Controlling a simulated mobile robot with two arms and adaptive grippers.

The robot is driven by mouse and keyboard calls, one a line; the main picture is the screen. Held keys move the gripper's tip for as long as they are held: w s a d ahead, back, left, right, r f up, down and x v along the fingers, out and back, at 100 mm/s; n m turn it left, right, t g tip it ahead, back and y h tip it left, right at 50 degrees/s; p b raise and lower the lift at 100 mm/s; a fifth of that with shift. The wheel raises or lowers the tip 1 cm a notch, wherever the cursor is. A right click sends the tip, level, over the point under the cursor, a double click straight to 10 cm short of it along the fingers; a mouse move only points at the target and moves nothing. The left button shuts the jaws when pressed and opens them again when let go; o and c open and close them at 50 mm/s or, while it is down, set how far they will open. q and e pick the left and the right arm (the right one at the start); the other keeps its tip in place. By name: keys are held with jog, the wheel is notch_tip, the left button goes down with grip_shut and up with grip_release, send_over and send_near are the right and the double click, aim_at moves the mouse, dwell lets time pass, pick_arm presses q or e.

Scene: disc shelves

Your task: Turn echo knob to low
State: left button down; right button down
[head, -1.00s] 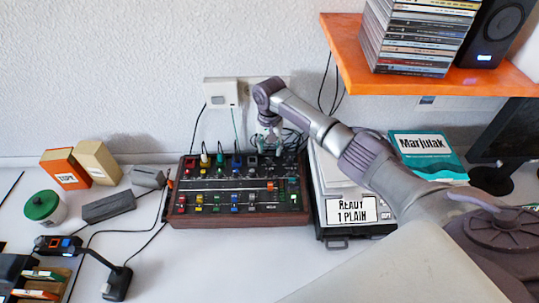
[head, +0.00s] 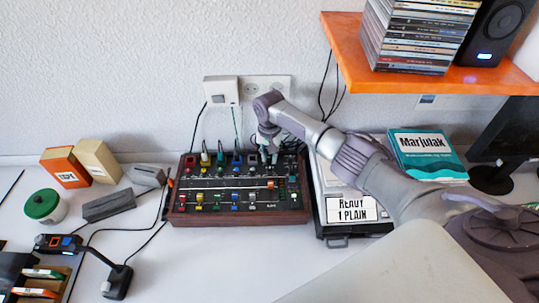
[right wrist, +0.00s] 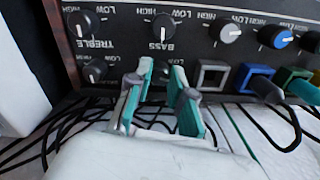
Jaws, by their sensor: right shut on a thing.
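The mixer (head: 235,218) is a black panel in a wooden case, with coloured sockets, knobs and sliders. My right gripper (head: 269,158) reaches down to the back right part of its panel. In the right wrist view the two teal-padded fingers (right wrist: 160,88) are shut on a small dark knob (right wrist: 161,73), which they partly hide. I cannot read this knob's label, so I cannot confirm that it is the echo knob. A similar knob (right wrist: 95,71) sits beside it, with the treble knob (right wrist: 83,24) and bass knob (right wrist: 164,27) beyond. My left gripper is not in view.
Cables crowd the back of the mixer around the gripper. An orange shelf (head: 440,80) with disc cases hangs above the right side. The desk in front of the mixer is clear.

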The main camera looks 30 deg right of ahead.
aim_at(270, 157)
jog(key=n+p, duration=0.1)
jog(key=n, duration=0.3)
jog(key=shift+n, duration=0.3)
jog(key=c, duration=1)
grip_release()
jog(key=shift+c, duration=0.2)
notch_tip(270, 157, up, 12)
